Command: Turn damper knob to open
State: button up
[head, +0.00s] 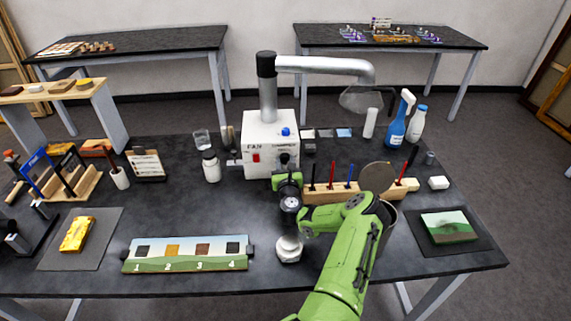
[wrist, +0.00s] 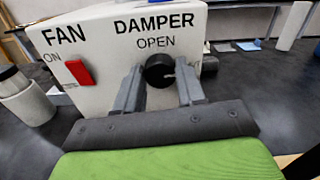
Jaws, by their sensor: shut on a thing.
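The white fan box (head: 258,134) stands at the back middle of the dark table. In the wrist view the black damper knob (wrist: 156,66) sits on its front face, below the words DAMPER and OPEN. A small pale mark shows on the knob's right side. My gripper (wrist: 160,88) has one finger on each side of the knob and is shut on it. In the head view my gripper (head: 286,169) is at the box front and hides much of the knob area. A red switch (wrist: 79,72) sits left of the knob beside the word ON.
A wooden rack with colored tools (head: 330,192) stands right of my gripper. A white jar (head: 211,166) is left of the box. A grey duct (head: 325,66) rises from the box and bends right. A numbered sample board (head: 186,262) lies in front. Bare table shows left of my gripper.

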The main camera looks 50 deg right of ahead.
jog(key=n, duration=0.4)
jog(key=shift+w+b, duration=0.1)
jog(key=shift+b, duration=0.25)
jog(key=n+b, duration=0.1)
jog(key=n, duration=0.3)
jog(key=shift+n, duration=0.4)
jog(key=n+b, duration=0.1)
jog(key=n, duration=0.2)
jog(key=shift+w+a+n, duration=0.1)
jog(key=shift+n, duration=0.2)
jog(key=shift+f+n+b, duration=0.1)
jog(key=shift+n+b, duration=0.85)
jog(key=shift+n, duration=1.35)
jog(key=o, duration=1)
